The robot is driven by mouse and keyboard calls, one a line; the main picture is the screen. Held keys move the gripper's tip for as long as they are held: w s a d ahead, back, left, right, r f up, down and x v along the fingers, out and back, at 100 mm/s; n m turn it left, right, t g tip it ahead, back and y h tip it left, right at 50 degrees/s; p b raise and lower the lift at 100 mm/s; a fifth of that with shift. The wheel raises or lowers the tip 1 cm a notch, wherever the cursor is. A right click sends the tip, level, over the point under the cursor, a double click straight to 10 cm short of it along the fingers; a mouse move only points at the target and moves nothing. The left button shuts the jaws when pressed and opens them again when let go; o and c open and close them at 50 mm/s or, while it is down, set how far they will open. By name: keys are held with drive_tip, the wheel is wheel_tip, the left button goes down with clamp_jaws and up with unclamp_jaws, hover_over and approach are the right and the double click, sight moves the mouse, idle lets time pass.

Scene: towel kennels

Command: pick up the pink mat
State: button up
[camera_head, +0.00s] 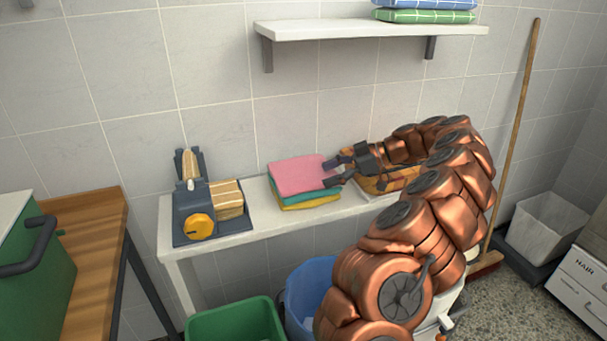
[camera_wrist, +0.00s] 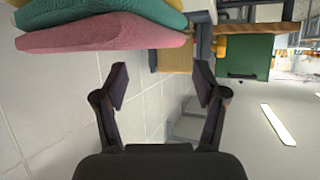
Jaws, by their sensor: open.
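The pink mat (camera_head: 299,175) lies folded on top of a small stack on the white bench, with a teal mat (camera_head: 303,195) and a yellow mat (camera_head: 309,204) under it. In the wrist view the picture is turned over, and the pink mat (camera_wrist: 110,32) shows at the upper left beside the teal mat (camera_wrist: 105,15). My gripper (camera_head: 333,172) is open at the right side of the stack, its fingertips close to the pink mat's right edge. In the wrist view my gripper (camera_wrist: 162,78) has nothing between its fingers. I cannot tell whether a finger touches the mat.
A dark device with a yellow knob (camera_head: 199,226) stands left of the stack on the white bench (camera_head: 168,244). A wall shelf (camera_head: 370,27) hangs above. Green (camera_head: 236,322) and blue (camera_head: 306,290) bins stand below.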

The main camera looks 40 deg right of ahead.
sight(305, 183)
drive_tip(key=shift+p+x, duration=0.9)
drive_tip(key=shift+x, duration=2.5)
drive_tip(key=c, duration=1.1)
